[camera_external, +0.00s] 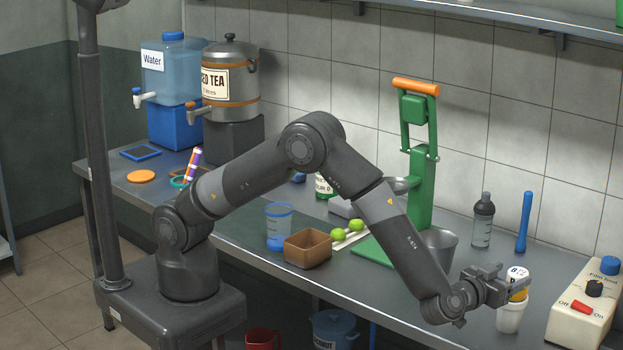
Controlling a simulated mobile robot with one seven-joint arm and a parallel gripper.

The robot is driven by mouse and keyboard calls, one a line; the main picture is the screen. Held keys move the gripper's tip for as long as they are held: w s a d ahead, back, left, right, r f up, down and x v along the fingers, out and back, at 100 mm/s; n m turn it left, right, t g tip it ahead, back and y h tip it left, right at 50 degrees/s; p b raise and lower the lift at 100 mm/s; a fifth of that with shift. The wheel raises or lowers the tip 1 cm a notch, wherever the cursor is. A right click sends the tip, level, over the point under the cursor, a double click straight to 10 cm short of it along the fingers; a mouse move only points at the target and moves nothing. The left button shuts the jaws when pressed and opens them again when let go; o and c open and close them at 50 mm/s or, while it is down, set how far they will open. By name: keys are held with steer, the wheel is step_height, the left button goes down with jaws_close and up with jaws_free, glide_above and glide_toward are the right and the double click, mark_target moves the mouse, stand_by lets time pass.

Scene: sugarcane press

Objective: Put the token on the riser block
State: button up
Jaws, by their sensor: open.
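No thing is clearly marked as the token. A flat orange disc (141,176) lies at the left end of the metal counter and may be it. Two blocks could be the riser block: a blue one (175,124) under the water jug and a dark grey one (236,140) under the tea urn. My gripper (522,284) is at the right front, far from the disc and both blocks. Its jaws are open, beside a white cup (510,318) and a pale, yellow-banded item with a number (516,273) above it. Whether they touch is unclear.
The water jug (168,70) and tea urn (230,80) stand at the back left. My arm spans the counter past a brown box (307,249), blue-rimmed cup (279,228) and green press (418,170). A switch box (584,308) stands at right.

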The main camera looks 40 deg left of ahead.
steer(key=v, duration=0.8)
steer(key=w+a+r+g+h, duration=0.2)
steer(key=w+a+r, duration=0.4)
steer(key=w+r, duration=0.25)
steer(key=w+a+r+g+h, duration=0.1)
steer(key=w+a+r+h, duration=0.1)
steer(key=w+a+r, duration=0.7)
steer(key=w+a+r+m+g, duration=0.1)
steer(key=w+a+r+g, duration=0.2)
steer(key=a, duration=0.7)
steer(key=s+a+g+y, duration=0.15)
steer(key=s+a, duration=0.25)
steer(key=a, duration=0.7)
steer(key=s+a+g+y, duration=0.1)
steer(key=s+a+y, duration=0.15)
steer(key=a, duration=0.85)
steer(key=s+a+f+n+g+y, duration=0.1)
steer(key=s+a+f+y, duration=0.1)
steer(key=s+a, duration=0.6)
steer(key=s+a+f+n+g+y, duration=0.2)
steer(key=s+a, duration=0.6)
steer(key=a, duration=0.1)
steer(key=shift+s+f+n, duration=0.15)
steer(key=shift+f+n, duration=0.05)
steer(key=shift+n, duration=0.1)
